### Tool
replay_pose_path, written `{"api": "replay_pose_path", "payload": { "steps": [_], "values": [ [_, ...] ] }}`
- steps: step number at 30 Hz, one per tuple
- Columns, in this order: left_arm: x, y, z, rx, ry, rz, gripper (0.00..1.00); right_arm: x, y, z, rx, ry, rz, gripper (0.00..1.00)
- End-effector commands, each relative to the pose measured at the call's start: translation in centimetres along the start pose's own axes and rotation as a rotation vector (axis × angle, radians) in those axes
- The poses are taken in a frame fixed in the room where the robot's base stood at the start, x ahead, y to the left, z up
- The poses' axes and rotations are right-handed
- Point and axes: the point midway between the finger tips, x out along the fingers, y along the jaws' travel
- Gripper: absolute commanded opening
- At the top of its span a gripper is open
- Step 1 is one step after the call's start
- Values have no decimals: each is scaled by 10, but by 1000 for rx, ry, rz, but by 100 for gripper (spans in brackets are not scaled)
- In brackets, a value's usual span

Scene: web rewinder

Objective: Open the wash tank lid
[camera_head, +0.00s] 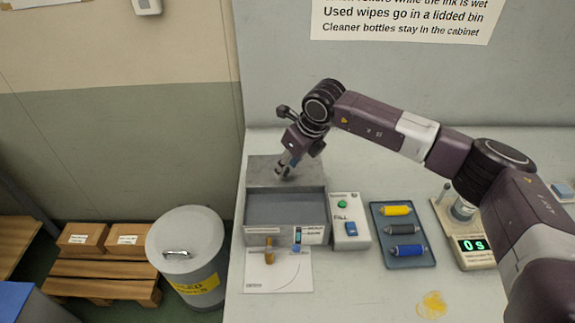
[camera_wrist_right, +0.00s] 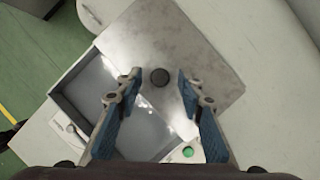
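The wash tank (camera_head: 285,234) is a grey open-topped box on the bench, and its inside shows in the head view. The lid, a flat metal plate (camera_head: 262,170), lies at the tank's back side, leaving the front part uncovered. In the right wrist view the lid (camera_wrist_right: 190,40) has a round dark knob (camera_wrist_right: 160,77), and the tank's inside (camera_wrist_right: 145,128) shows beside it. My right gripper (camera_head: 285,170) is above the lid. Its fingers (camera_wrist_right: 163,88) are apart, with the knob visible between them and nothing held. My left gripper is out of view.
A control box (camera_head: 349,222) with green and blue buttons stands right of the tank. Beyond it are a tray (camera_head: 410,262) with coloured rollers and a scale (camera_head: 473,249). A lidded bin (camera_head: 188,245) stands on the floor to the left. A yellow stain (camera_head: 432,305) marks the front bench.

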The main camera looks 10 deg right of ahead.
Motion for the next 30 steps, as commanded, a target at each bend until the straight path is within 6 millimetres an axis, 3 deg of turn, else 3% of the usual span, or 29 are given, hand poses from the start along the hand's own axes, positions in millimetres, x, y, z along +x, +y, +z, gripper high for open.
{"api": "replay_pose_path", "payload": {
  "steps": [18, 30],
  "values": [
    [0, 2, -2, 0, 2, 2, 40, -108, -1, 1, 0, -3, -1, 35],
    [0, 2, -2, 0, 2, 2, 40, -118, 0, 0, 0, -1, -1, 35]
  ]
}}
